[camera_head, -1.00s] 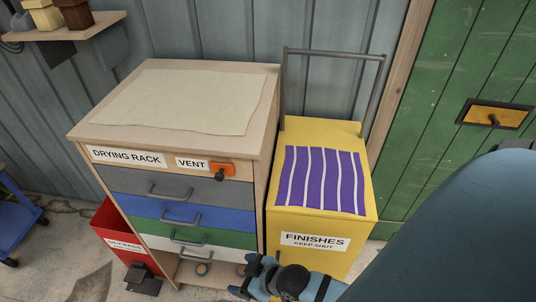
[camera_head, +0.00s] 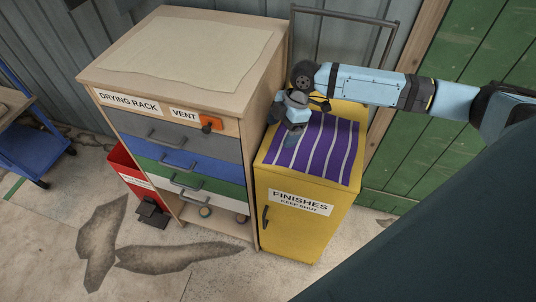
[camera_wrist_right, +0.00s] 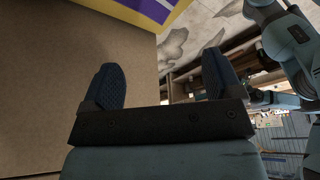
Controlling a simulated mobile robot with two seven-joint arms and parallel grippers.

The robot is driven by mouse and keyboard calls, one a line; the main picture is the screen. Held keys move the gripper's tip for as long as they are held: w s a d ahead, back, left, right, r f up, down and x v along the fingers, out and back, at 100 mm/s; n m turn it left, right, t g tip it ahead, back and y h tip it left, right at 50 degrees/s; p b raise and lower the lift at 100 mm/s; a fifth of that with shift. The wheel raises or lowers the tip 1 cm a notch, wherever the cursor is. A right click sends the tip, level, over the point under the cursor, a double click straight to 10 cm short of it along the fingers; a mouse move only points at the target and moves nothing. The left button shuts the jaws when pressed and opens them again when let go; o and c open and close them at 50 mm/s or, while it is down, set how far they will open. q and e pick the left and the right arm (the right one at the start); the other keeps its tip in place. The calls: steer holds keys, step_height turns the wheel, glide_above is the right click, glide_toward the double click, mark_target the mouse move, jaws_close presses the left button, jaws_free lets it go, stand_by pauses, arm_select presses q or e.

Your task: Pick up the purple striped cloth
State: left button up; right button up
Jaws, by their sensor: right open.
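The purple cloth with white stripes (camera_head: 322,150) lies flat on top of the yellow finishes cabinet (camera_head: 296,212). My right gripper (camera_head: 277,114) is at the cloth's far left corner, close to the drying rack's side, and hides part of that corner. In the right wrist view its two dark fingers stand wide apart with nothing between them (camera_wrist_right: 160,82). A strip of the cloth (camera_wrist_right: 152,8) shows at the top of that view, beyond the fingertips. I cannot tell whether the gripper touches the cloth. My left gripper is not seen.
The wooden drying rack (camera_head: 258,92), with a pale sheet (camera_head: 190,52) on top, stands directly left of the cabinet and rises higher. A grey metal handle frame (camera_head: 345,18) stands behind the cabinet. A green door (camera_head: 450,165) is at right. Floor in front is clear.

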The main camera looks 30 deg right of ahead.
steer(key=f+b, duration=0.1)
steer(key=b, duration=0.6)
glide_above(268, 161)
steer(key=d, duration=0.2)
step_height(268, 161, down, 6)
steer(key=shift+d+r, duration=0.1)
steer(key=shift+d, duration=0.05)
steer(key=shift+a+f, duration=0.2)
steer(key=shift+f, duration=0.15)
steer(key=shift+a+f, duration=0.2)
steer(key=shift+f, duration=0.2)
steer(key=shift+a+f+b, duration=0.2)
steer(key=shift+f+b, duration=0.1)
steer(key=shift+f, duration=0.25)
steer(key=c, duration=0.6)
jaws_close()
